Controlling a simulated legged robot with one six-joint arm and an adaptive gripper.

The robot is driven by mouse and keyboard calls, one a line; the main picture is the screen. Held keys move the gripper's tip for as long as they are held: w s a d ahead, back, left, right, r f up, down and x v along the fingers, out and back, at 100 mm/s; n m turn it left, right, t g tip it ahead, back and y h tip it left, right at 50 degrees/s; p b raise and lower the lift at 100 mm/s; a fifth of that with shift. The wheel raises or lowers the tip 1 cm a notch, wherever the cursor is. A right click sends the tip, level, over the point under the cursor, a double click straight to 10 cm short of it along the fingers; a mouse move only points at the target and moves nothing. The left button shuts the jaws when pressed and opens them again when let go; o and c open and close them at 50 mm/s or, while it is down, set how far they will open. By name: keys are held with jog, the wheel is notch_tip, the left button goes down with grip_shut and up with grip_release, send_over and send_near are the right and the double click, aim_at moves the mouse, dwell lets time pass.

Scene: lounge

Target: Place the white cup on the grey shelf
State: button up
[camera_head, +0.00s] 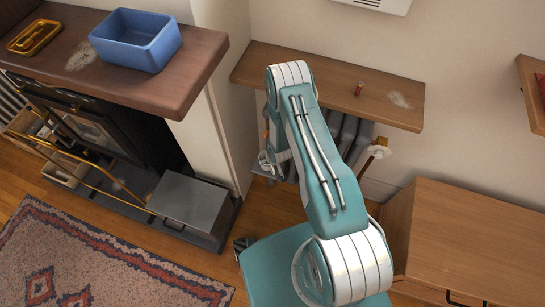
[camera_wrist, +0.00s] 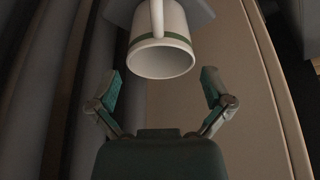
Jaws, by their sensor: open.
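The white cup (camera_wrist: 160,58) has a green band and shows in the upper middle of the wrist view, its open mouth toward me and its handle on top in the picture. A flat grey surface (camera_wrist: 203,10), perhaps the grey shelf, lies behind the cup; I cannot tell if they touch. My gripper (camera_wrist: 164,77) is open and empty, its two fingers apart on either side below the cup, not closed on it. In the head view my arm reaches down beside the radiator, and its end is mostly hidden there.
A mantel (camera_head: 190,70) at left carries a blue bin (camera_head: 137,40) and a yellow tray (camera_head: 35,37). A wooden cabinet (camera_head: 470,235) stands at right. A patterned rug (camera_head: 90,255) covers floor at left.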

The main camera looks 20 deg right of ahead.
jog(key=v, duration=0.5)
jog(key=shift+s+r, duration=0.1)
jog(key=shift+r, duration=0.3)
